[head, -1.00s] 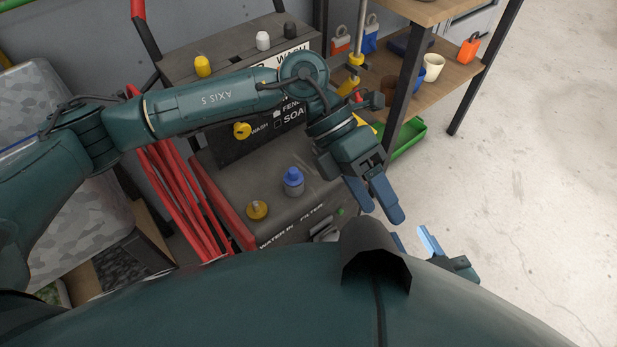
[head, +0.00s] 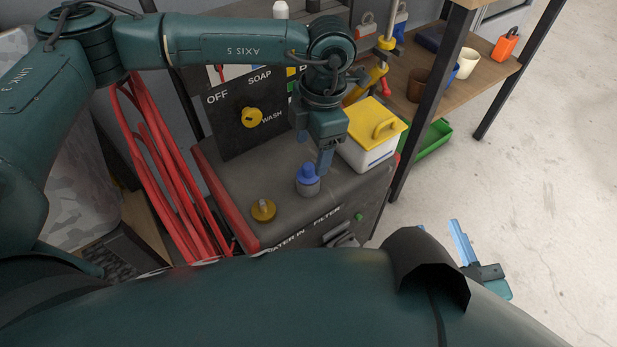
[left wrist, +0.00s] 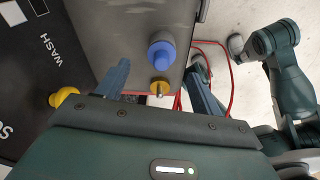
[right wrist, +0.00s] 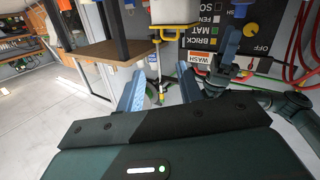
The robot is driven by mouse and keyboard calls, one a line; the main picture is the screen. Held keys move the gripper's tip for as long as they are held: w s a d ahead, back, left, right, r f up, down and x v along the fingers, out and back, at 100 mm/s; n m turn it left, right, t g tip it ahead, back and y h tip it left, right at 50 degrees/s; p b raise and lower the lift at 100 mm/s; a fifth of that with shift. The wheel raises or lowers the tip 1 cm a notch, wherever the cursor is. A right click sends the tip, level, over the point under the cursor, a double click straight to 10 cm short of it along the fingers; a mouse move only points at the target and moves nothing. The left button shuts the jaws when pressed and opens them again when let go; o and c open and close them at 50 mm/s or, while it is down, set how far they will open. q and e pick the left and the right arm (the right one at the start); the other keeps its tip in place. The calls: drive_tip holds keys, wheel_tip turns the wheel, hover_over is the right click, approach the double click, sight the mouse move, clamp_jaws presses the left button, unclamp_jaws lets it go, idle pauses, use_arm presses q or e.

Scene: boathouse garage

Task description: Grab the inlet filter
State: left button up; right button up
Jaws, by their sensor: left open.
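The inlet filter, a grey cylinder with a blue cap (head: 308,182), stands upright on the dark machine top above the word FILTER. My left gripper (head: 324,160) is open, pointing down just behind and above the filter. In the left wrist view the blue cap (left wrist: 161,55) lies ahead, between the lines of the two spread fingers (left wrist: 162,85); contact cannot be told. My right gripper (head: 470,250) is at the lower right of the head view, away from the machine. In the right wrist view its fingers (right wrist: 160,85) are apart with nothing between them.
A brass fitting (head: 263,210) stands left of the filter. A white box with a yellow lid (head: 370,135) stands to its right. A panel with a yellow knob (head: 251,117) rises behind. Red hoses (head: 160,160) hang at left; a wooden shelf (head: 480,75) is at right.

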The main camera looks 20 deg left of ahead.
sight(309, 166)
use_arm(q)
drive_tip(key=f, duration=0.1)
drive_tip(key=f+b, duration=0.1)
drive_tip(key=f, duration=0.2)
drive_tip(key=shift+s+a+f, duration=0.2)
drive_tip(key=shift+s+a, duration=0.05)
drive_tip(key=shift+s, duration=0.1)
drive_tip(key=shift+f, duration=0.5)
use_arm(e)
drive_tip(key=shift+a+n+t+y, duration=0.3)
drive_tip(key=shift+t+y, duration=0.1)
drive_tip(key=shift+t, duration=0.1)
use_arm(q)
drive_tip(key=shift+c, duration=0.6)
drive_tip(key=c, duration=1)
drive_tip(key=shift+o, duration=0.2)
drive_tip(key=shift+r, duration=0.1)
